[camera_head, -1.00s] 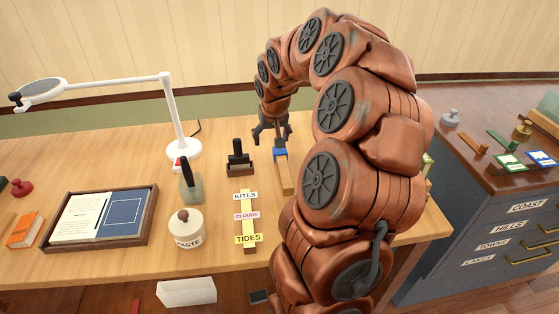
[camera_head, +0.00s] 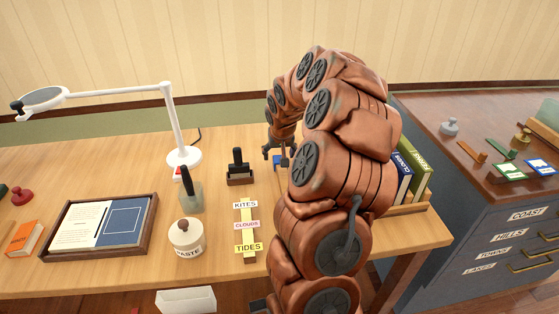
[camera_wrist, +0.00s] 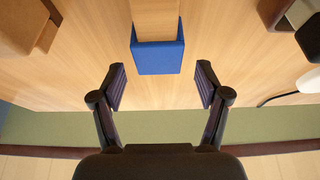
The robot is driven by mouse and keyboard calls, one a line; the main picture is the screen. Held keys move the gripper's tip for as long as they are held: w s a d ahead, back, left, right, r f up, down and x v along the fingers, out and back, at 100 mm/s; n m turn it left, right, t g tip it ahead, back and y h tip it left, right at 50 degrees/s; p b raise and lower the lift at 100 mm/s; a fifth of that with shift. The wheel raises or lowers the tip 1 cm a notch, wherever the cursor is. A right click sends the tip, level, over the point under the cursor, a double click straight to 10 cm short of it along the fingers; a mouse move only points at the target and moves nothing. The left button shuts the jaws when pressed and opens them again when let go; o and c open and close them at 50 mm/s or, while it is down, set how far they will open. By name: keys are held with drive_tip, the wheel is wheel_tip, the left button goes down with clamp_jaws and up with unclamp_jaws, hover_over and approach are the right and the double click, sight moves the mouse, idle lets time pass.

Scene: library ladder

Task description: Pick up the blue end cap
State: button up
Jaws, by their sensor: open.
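The blue end cap (camera_wrist: 157,57) sits on the end of a light wooden bar (camera_wrist: 156,18) on the desk. In the wrist view it lies just beyond the fingertips, centred between them. My gripper (camera_wrist: 161,85) is open, with one finger to each side of the cap's line and nothing between them. In the head view my gripper (camera_head: 280,153) is over the back of the desk, and only a bit of the blue cap (camera_head: 277,160) shows beside it. My arm hides most of the bar there.
A dark-handled stamp (camera_head: 239,168) and a yellow label strip (camera_head: 247,228) stand left of my arm. A paste jar (camera_head: 186,238), a tray (camera_head: 146,234) and a white lamp (camera_head: 178,130) are further left. Books (camera_head: 412,178) stand right of my arm.

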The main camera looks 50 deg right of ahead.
drive_tip(key=shift+x, duration=0.9)
drive_tip(key=shift+s, duration=0.1)
drive_tip(key=c, duration=1)
